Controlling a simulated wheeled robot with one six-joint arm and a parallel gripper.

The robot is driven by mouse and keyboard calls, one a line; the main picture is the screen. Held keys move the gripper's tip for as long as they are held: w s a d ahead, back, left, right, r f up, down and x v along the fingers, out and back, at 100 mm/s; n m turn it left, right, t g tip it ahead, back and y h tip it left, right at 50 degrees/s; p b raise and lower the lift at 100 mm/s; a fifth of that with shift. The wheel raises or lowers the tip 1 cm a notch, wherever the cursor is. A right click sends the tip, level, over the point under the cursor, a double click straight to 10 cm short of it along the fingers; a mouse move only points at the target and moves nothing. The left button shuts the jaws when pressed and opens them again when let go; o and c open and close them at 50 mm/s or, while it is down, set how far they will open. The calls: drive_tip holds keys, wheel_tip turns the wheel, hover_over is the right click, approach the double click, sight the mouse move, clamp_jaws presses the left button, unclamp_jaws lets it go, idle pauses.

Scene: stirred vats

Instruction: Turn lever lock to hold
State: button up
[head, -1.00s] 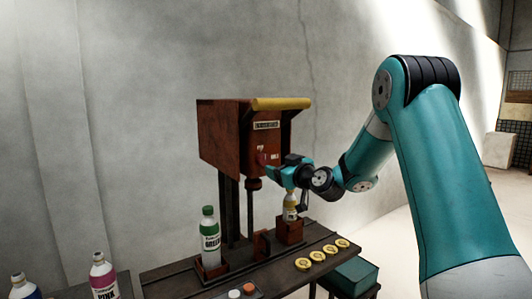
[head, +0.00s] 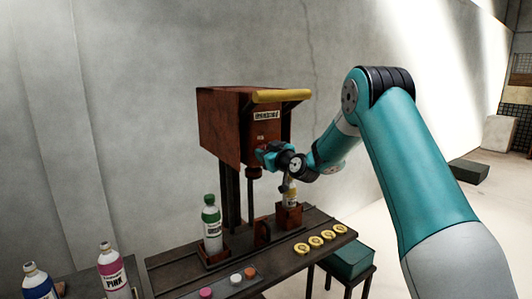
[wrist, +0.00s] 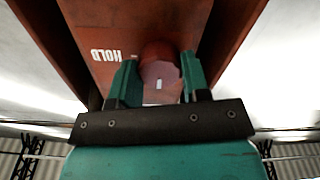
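The lever lock is a round red knob (wrist: 160,64) with a short white mark on its face, on the red-brown machine head (head: 248,128). In the wrist view a white HOLD label (wrist: 106,55), upside down, is left of the knob with a small dash beside it. The white mark is at the knob's lower edge, not by the label. My gripper (wrist: 160,80) has one finger on each side of the knob, seemingly against it. In the head view my gripper (head: 262,153) is at the machine's front and hides the knob.
A green-capped bottle (head: 211,226) and a yellow-labelled bottle (head: 291,196) stand in holders on the dark bench (head: 180,268). Several yellow discs (head: 316,242) lie at its right. Pink (head: 206,293), white (head: 236,279) and orange (head: 250,272) buttons are in front.

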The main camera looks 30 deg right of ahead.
drive_tip(key=shift+m+b, duration=0.35)
drive_tip(key=shift+m, duration=0.05)
drive_tip(key=m+b, duration=0.4)
drive_tip(key=m, duration=1.3)
drive_tip(key=shift+d, duration=0.1)
idle(0.6)
drive_tip(key=o, duration=0.9)
drive_tip(key=shift+s+b, duration=0.15)
drive_tip(key=shift+b, duration=0.15)
drive_tip(key=s+b, duration=0.2)
drive_tip(key=s, duration=0.3)
drive_tip(key=s+b, duration=0.2)
drive_tip(key=s, duration=0.4)
drive_tip(key=s+b, duration=0.2)
drive_tip(key=s, duration=0.4)
drive_tip(key=shift+s+d, duration=0.1)
drive_tip(key=shift+d, duration=0.15)
